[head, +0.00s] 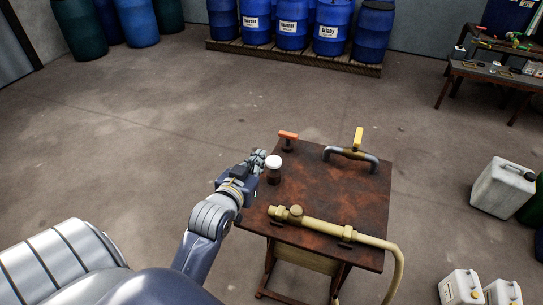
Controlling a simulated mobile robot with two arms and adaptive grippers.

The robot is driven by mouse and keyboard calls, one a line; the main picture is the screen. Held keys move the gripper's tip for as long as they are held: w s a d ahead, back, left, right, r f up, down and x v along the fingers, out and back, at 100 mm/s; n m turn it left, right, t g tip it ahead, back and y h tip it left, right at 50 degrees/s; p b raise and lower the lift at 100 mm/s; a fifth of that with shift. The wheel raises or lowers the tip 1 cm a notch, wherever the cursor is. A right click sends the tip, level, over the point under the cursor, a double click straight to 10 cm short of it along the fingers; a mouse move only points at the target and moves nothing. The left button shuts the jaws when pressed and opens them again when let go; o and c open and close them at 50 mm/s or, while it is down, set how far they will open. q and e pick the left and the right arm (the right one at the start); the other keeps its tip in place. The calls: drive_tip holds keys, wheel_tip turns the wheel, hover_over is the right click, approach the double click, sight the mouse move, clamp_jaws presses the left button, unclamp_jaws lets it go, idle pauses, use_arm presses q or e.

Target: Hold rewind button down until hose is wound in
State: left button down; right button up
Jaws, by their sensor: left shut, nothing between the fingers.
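A rusty brown table (325,192) stands at the centre right. On it, near the left edge, is a dark upright post with a rounded white top (274,162); I cannot tell whether this is the rewind button. A beige hose (396,262) comes off a beige pipe fitting (325,226) at the table's front and hangs over the right side. No hose reel can be made out. My left gripper (259,159) is shut and empty at the table's left edge, just left of the white top. Whether they touch is unclear. My right gripper is not in view.
The table also bears an orange-handled fitting (288,135) and a grey bent pipe with a yellow lever (357,140). White jerrycans (502,187) stand at the right. Blue drums (291,22) stand on a pallet (300,57) behind. The floor between is clear.

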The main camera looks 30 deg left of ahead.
use_arm(q)
drive_tip(key=shift+w, duration=0.15)
drive_tip(key=p, duration=0.2)
hover_over(274, 160)
drive_tip(key=s, duration=0.2)
drive_tip(key=shift+s+d+f, duration=0.1)
drive_tip(key=shift+d+f, duration=0.1)
drive_tip(key=shift+f, duration=0.9)
drive_tip(key=f, duration=0.3)
drive_tip(key=shift+w+f, duration=0.15)
drive_tip(key=shift+w, duration=0.05)
drive_tip(key=shift+f, duration=0.5)
drive_tip(key=shift+f+b, duration=0.5)
drive_tip(key=shift+f, duration=0.95)
drive_tip(key=shift+s, duration=0.1)
idle(1.4)
